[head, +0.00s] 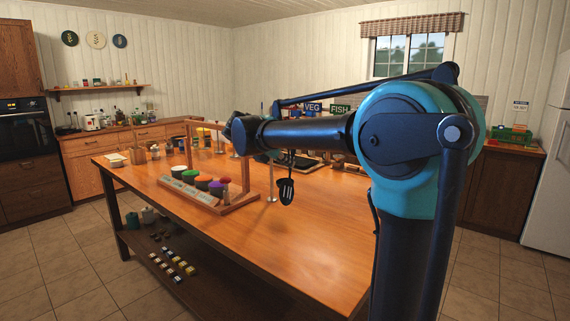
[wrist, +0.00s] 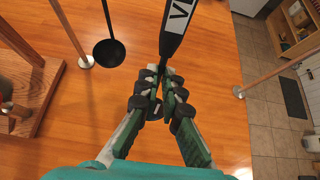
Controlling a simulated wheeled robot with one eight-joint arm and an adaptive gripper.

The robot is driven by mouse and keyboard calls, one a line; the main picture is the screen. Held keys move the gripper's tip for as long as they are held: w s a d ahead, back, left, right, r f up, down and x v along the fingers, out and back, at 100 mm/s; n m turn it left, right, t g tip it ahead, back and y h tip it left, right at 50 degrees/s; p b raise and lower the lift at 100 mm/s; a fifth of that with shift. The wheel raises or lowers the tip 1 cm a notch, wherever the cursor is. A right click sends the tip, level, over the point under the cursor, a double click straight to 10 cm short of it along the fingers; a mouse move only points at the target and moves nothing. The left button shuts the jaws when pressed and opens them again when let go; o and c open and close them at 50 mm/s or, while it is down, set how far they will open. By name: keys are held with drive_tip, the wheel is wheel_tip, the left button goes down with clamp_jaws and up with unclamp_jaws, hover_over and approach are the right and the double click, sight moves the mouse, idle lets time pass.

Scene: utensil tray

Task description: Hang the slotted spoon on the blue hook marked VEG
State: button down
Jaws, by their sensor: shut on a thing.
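The slotted spoon (head: 286,191), black with pale slots, hangs head down below my arm in the head view. My gripper (wrist: 161,76) is shut on its black handle (wrist: 172,42) in the wrist view. The handle runs up out of that picture, with a white marking (wrist: 180,12) cut off at the top edge. The slotted head does not show clearly there. In the head view my gripper is mostly hidden by my arm. The blue VEG sign (head: 313,107) shows just above my forearm. The hook under it is hidden.
In the wrist view a black ladle (wrist: 108,52) hangs left of my gripper, near a thin post (wrist: 69,32). A wooden rack with several coloured pots (head: 204,182) stands left. The table's front right (head: 320,250) is clear.

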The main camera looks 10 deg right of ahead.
drive_tip(key=w+d+f, duration=0.1)
drive_tip(key=w+d, duration=0.4)
drive_tip(key=shift+w+d+f, duration=0.2)
drive_tip(key=shift+w+d, duration=0.05)
drive_tip(key=shift+d, duration=0.05)
idle(0.9)
idle(0.5)
